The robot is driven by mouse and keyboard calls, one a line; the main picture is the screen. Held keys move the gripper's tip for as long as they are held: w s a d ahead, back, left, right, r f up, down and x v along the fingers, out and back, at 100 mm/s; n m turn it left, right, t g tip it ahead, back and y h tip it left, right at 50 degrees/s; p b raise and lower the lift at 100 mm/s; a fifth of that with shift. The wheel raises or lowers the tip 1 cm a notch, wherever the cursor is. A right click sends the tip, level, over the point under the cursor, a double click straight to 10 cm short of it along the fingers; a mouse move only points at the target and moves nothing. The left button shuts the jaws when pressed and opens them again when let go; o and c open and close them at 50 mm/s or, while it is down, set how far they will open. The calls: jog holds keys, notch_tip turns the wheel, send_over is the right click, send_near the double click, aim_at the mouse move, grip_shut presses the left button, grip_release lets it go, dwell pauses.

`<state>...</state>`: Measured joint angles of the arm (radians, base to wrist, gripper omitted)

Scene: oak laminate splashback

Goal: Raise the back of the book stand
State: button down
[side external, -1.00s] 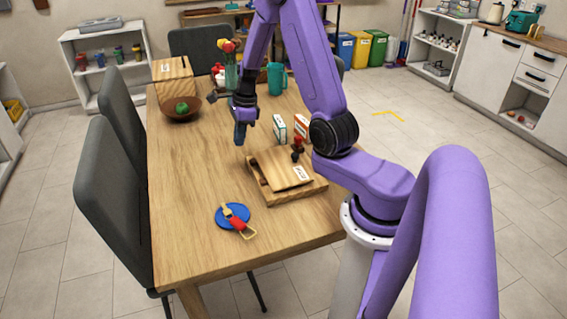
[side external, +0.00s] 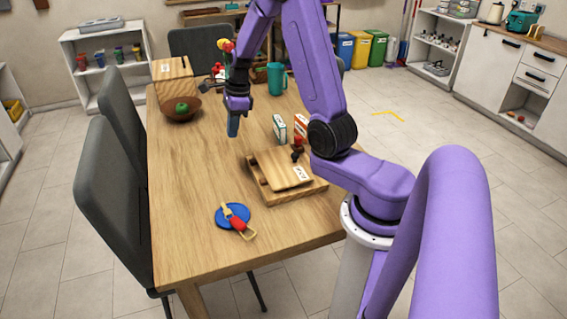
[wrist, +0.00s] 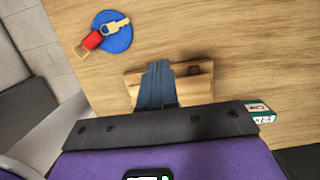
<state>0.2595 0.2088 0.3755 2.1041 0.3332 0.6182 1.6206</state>
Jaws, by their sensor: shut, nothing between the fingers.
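The wooden book stand (side external: 270,194) lies on the table, with its light wooden back panel (side external: 278,167) low and nearly flat over the base. A white label is on the panel's right part. In the wrist view the stand (wrist: 195,86) is partly hidden behind my fingers. My gripper (side external: 233,130) is shut and empty, pointing down above the table, to the left of and behind the stand in the side view. It appears apart from the stand. Its blue fingers (wrist: 157,80) are together in the wrist view.
A dark and red knob-like object (side external: 297,149) stands at the stand's far edge, with small cartons (side external: 280,129) behind. A blue disc (side external: 232,215) with a red-and-yellow key lies in front. A bowl (side external: 181,110), a teal mug (side external: 277,78) and flowers are farther back. The left tabletop is clear.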

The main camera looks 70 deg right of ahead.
dwell(0.3)
notch_tip(320, 180, up, 6)
jog(key=w+a, duration=0.2)
jog(key=shift+w+a, duration=0.35)
jog(key=shift+w, duration=0.05)
dwell(0.9)
dwell(0.3)
jog(key=w+a+r, duration=0.4)
jog(key=r, duration=0.3)
jog(key=shift+r, duration=0.25)
dwell(1.4)
jog(key=shift+w+a, duration=0.1)
jog(key=w+a+r, duration=0.5)
jog(key=r, duration=0.3)
jog(key=shift+w+a+r, duration=0.15)
jog(key=shift+w+a, duration=0.2)
dwell(1.9)
